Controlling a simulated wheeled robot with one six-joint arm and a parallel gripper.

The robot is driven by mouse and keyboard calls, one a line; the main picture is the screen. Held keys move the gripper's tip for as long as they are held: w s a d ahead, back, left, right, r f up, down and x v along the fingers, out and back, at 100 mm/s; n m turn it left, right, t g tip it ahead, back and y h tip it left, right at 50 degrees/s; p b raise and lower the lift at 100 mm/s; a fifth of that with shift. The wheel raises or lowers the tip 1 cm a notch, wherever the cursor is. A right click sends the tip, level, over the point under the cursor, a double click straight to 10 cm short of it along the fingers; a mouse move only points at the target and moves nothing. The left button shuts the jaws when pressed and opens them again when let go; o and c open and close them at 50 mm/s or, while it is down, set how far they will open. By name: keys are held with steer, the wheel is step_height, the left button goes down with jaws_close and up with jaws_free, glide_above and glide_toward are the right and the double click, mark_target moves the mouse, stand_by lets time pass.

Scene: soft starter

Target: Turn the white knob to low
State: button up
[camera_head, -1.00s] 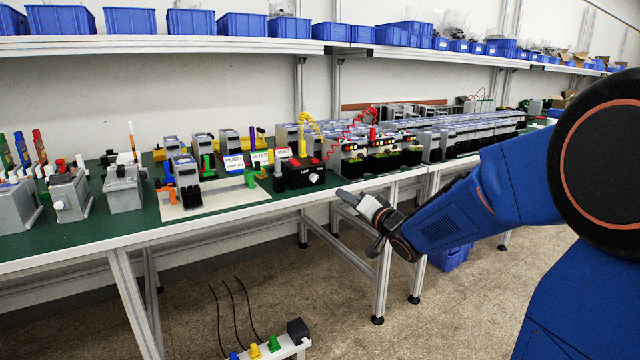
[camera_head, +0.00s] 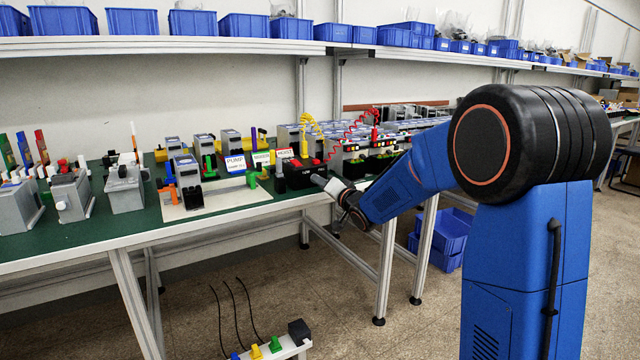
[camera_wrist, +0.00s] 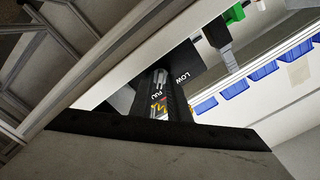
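The black box (camera_head: 296,176) with small white lettering stands at the front edge of the green bench top. In the wrist view the black box (camera_wrist: 190,62) shows the words LOW and, partly hidden, FUL. My gripper (camera_head: 318,180) is at the box's front face, its tip overlapping the right part of that face. In the wrist view the dark fingers of my gripper (camera_wrist: 160,84) reach up to the face between the two words.
Red and black parts top the box, and a green bracket (camera_head: 246,181) lies to its left. A row of devices (camera_head: 353,161) with red and yellow coiled cables stands to its right. The white bench edge (camera_head: 150,238) runs just below. Blue bins (camera_head: 243,26) line the shelf above.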

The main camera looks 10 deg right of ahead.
steer(key=shift+w+a, duration=0.1)
steer(key=shift+w, duration=0.2)
steer(key=shift+c, duration=0.6)
jaws_close()
